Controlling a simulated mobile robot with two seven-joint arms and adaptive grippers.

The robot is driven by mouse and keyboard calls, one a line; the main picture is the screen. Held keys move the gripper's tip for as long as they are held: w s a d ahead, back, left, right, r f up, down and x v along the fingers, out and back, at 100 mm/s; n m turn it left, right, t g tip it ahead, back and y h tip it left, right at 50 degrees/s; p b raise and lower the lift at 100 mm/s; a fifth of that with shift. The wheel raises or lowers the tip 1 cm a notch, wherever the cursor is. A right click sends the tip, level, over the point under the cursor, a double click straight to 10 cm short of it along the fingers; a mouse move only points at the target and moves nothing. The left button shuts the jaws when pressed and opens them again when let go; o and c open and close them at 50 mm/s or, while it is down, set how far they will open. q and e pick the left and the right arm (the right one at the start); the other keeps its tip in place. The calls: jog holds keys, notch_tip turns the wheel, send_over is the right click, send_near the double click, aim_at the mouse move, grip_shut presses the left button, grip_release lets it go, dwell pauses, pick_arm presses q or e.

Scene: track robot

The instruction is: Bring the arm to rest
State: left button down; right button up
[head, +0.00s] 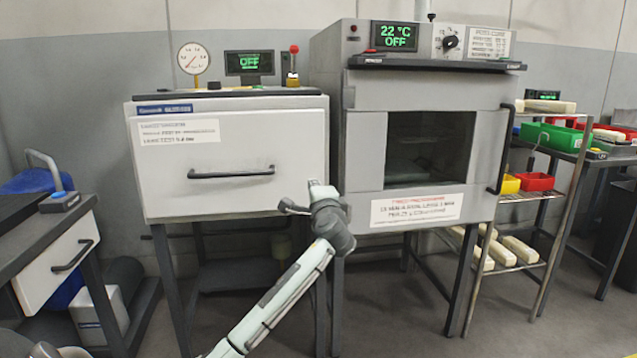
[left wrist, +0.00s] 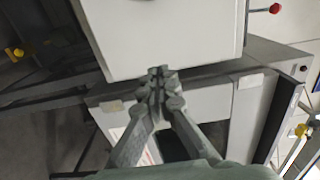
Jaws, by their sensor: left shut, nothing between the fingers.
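My left arm (head: 275,305) reaches up from the bottom of the head view. Its gripper (head: 300,197) is in front of the gap between the two grey machines, near the lower right corner of the left machine's drawer front. In the left wrist view the gripper's fingers (left wrist: 158,78) are together with nothing between them. Their tips appear close to the edge of a pale panel (left wrist: 160,35); I cannot tell whether they touch it. My right gripper is not in view.
The left machine (head: 230,150) has a closed front with a dark handle. The oven (head: 425,140) reads 22 °C OFF; its windowed door is closed. A rack (head: 545,195) with coloured bins stands at right. A bench (head: 45,225) with a drawer stands at left.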

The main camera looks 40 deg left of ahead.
pick_arm(q)
jog(key=shift+s+d, duration=0.15)
jog(key=shift+d, duration=0.05)
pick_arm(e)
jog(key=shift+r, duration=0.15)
